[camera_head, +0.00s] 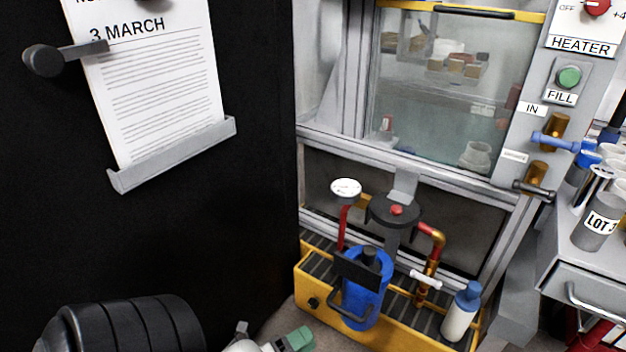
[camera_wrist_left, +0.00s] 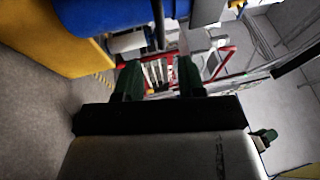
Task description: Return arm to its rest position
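My left arm comes in at the bottom left of the head view, with a black ribbed link that is mine. A small green and white part of my left gripper (camera_head: 292,341) shows at the bottom edge, low in front of the yellow base; most of it is cut off. In the left wrist view the two dark green fingers of my left gripper (camera_wrist_left: 160,76) stand apart with nothing between them. They appear clear of the things around them.
A yellow grated base (camera_head: 388,335) holds a blue canister (camera_head: 366,303), a red pipe and a white bottle (camera_head: 459,318). Behind is a glass-fronted cabinet (camera_head: 440,110). A black panel (camera_head: 230,200) with a paper sheet (camera_head: 165,85) fills the left. Bare floor shows in the left wrist view (camera_wrist_left: 40,125).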

